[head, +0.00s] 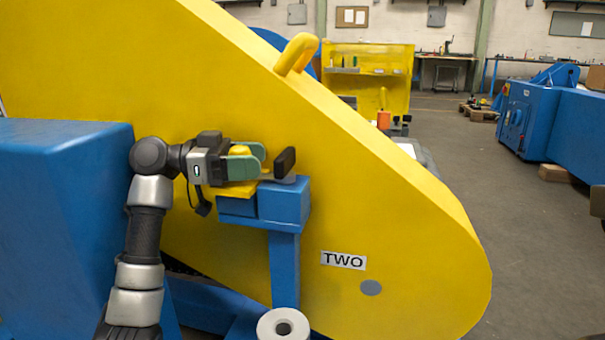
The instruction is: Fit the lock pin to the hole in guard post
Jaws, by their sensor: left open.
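The guard post (285,262) is a blue upright with a blue block on top, in front of the yellow guard. My left gripper (262,163) has green fingers, is open, and points right just above the block's left part. A small yellow piece (240,151) shows at the fingers; I cannot tell whether it is the lock pin's head. A dark upright piece with a grey base (285,162) stands on the block just right of the fingertips. A yellow tab (228,190) lies under the gripper at the block's top. The hole is hidden. My right gripper is out of view.
The large yellow guard (400,235) marked TWO fills the space behind the post, with a yellow handle (297,54) on its sloping edge. A blue housing (60,230) stands at left. A pale ring-shaped part (268,328) is below the post.

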